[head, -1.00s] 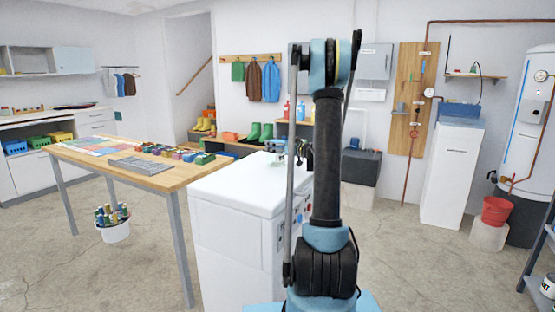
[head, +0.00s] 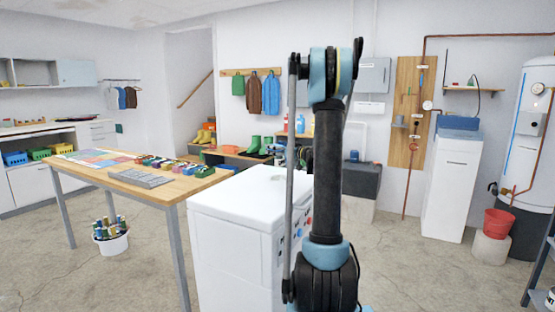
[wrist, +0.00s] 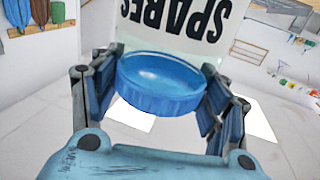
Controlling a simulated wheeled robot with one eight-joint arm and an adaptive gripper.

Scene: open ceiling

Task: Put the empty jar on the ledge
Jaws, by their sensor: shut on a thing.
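A clear jar (wrist: 172,35) with the dark word SPARES and a blue lid (wrist: 160,85) fills the upper middle of the wrist view. The lettering appears upside down there, as do the coats behind. My gripper (wrist: 160,98) is shut on the jar at its lid, with a finger on either side. The jar's contents cannot be made out. In the head view my arm hides the jar and gripper.
A white appliance (head: 240,193) stands left of my arm, its top largely bare. A wooden worktable (head: 180,187) holds several coloured boxes. A tall white cabinet (head: 448,190) with a blue box on top stands below the wall shelf.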

